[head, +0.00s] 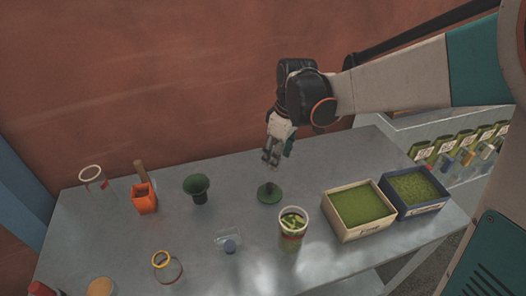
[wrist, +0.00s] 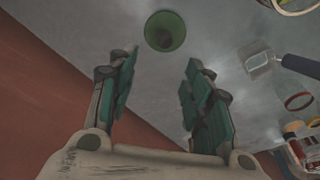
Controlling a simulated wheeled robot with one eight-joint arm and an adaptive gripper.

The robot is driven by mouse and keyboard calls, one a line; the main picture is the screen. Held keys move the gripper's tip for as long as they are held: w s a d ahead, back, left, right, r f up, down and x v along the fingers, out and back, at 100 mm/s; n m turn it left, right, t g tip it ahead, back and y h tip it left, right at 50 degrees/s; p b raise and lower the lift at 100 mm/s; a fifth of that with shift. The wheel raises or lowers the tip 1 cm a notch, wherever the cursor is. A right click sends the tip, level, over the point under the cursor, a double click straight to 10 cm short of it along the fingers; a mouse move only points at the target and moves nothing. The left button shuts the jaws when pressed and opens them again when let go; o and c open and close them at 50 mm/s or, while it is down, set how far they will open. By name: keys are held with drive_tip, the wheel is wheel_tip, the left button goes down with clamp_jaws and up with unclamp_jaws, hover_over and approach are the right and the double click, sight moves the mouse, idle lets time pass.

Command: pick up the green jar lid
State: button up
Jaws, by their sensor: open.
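The green jar lid (head: 269,193) is a round, dark green disc with an upright knob, lying on the grey table. In the wrist view the lid (wrist: 165,31) is near the top middle, beyond my fingertips. My gripper (head: 271,158) is above the table, a little behind the lid, pointing down. In the wrist view my gripper (wrist: 160,68) has its two teal fingers wide apart, with bare tabletop between them. The gripper is open, empty and apart from the lid.
A green funnel-shaped item (head: 197,187) stands left of the lid. A tall jar (head: 291,235) with green contents is close in front. Two boxes of green powder (head: 347,232) (head: 440,206) stand right. A clear scoop (head: 227,239) lies front left. Table is bare behind the lid.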

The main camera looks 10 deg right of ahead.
sight(270, 185)
drive_tip(key=f+b, duration=0.1)
drive_tip(key=f, duration=0.4)
drive_tip(key=w+a+f+b, duration=0.1)
drive_tip(key=f, duration=0.2)
drive_tip(key=shift+f+b, duration=0.3)
drive_tip(key=shift+f, duration=0.05)
drive_tip(key=f, duration=0.1)
drive_tip(key=f+b, duration=0.1)
drive_tip(key=f, duration=0.1)
drive_tip(key=f+b, duration=0.1)
drive_tip(key=shift+s+a+f, duration=0.25)
drive_tip(key=shift+s+a, duration=0.05)
drive_tip(key=shift+a, duration=0.05)
drive_tip(key=shift+w+f, duration=0.1)
drive_tip(key=shift+f, duration=0.3)
drive_tip(key=shift+r, duration=0.1)
drive_tip(key=shift+c, duration=0.2)
drive_tip(key=c, duration=0.9)
